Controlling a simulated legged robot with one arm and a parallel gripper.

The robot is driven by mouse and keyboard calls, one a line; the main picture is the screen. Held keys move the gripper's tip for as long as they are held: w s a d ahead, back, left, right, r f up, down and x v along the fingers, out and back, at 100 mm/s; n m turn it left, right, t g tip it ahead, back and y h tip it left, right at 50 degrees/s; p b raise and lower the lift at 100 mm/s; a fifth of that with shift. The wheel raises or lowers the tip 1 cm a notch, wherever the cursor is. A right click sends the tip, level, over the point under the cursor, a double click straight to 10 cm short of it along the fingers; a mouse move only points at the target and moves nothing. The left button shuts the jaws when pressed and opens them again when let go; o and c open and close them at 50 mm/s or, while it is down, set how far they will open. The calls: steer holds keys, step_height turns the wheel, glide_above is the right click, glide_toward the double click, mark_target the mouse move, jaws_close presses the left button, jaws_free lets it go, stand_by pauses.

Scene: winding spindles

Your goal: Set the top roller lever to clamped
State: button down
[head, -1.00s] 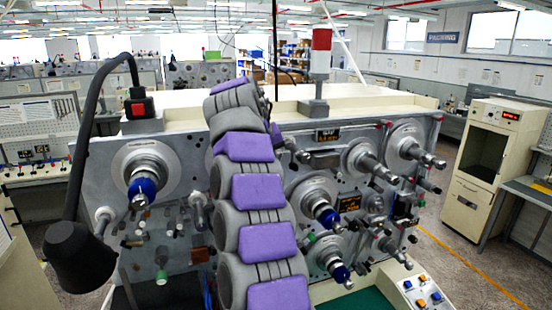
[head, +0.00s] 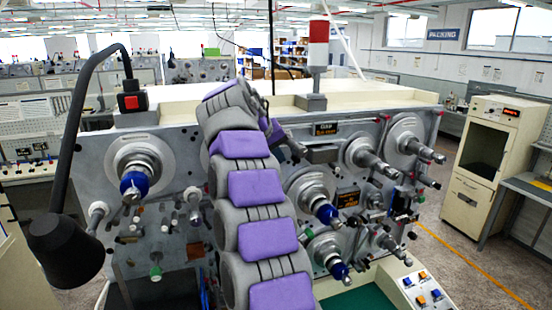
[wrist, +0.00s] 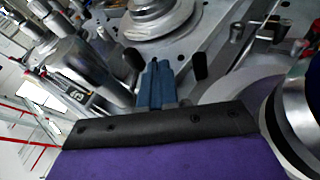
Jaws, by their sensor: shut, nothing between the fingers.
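My gripper (wrist: 154,85) shows in the wrist view as narrow blue fingers, shut and empty, in front of the machine's grey face. In the head view my arm bends over and its end (head: 292,148) points at the panel, left of a grey block under a small display (head: 325,129).
Spindles with round flanges stick out of the panel, such as the upper-left one (head: 137,172) and the right one (head: 409,143). A black lamp (head: 66,247) stands at the left. A button console (head: 422,290) is at lower right. Open floor lies right of the machine.

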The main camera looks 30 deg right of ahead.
steer(key=shift+s+d+f+h+b, duration=0.2)
steer(key=shift+d+h+b, duration=0.3)
steer(key=shift+b, duration=0.7)
steer(key=shift+d+f+h+b, duration=0.4)
steer(key=shift+d+h+b, duration=0.2)
steer(key=shift+d+h, duration=0.25)
steer(key=shift+a, duration=0.1)
